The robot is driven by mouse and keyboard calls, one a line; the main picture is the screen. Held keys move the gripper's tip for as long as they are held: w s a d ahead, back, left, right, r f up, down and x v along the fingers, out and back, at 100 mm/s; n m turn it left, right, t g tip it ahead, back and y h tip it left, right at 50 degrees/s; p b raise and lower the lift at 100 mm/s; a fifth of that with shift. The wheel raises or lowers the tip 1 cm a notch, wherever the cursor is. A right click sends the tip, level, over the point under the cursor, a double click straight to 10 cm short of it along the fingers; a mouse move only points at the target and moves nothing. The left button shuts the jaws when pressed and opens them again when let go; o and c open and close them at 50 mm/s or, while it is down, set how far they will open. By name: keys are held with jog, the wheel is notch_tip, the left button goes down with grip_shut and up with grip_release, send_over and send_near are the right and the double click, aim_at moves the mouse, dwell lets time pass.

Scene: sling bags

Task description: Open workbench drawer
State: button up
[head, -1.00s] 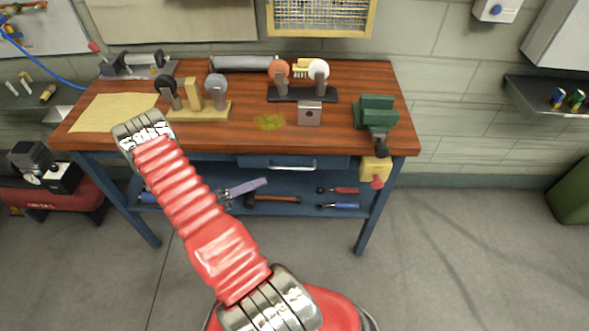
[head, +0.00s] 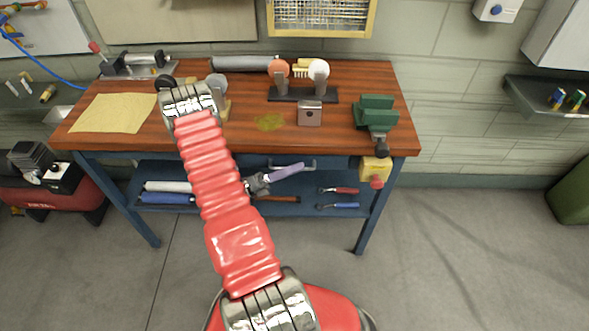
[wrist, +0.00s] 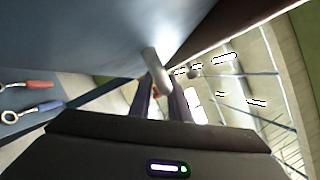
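The wooden-topped workbench (head: 235,143) has a blue drawer under its front edge. Its silver bar handle (head: 303,163) shows just above my gripper in the head view. My gripper (head: 298,168), with purple-grey fingers, is below the bench top and points right toward the handle. In the wrist view the drawer front (wrist: 90,35) fills the upper left. The handle (wrist: 155,68) lies just beyond my gripper (wrist: 162,90), in line with the gap between its two fingers. The fingers are apart. I cannot tell whether they touch the handle. The drawer looks closed.
A lower blue shelf holds red and blue wrenches (head: 340,190) and white and blue rolls (head: 167,187). A green vise (head: 376,112) and a yellow box with a red knob (head: 375,171) sit at the bench's right. The floor in front is clear.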

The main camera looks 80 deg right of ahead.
jog(key=shift+s, duration=0.1)
jog(key=shift+c, duration=0.4)
grip_shut()
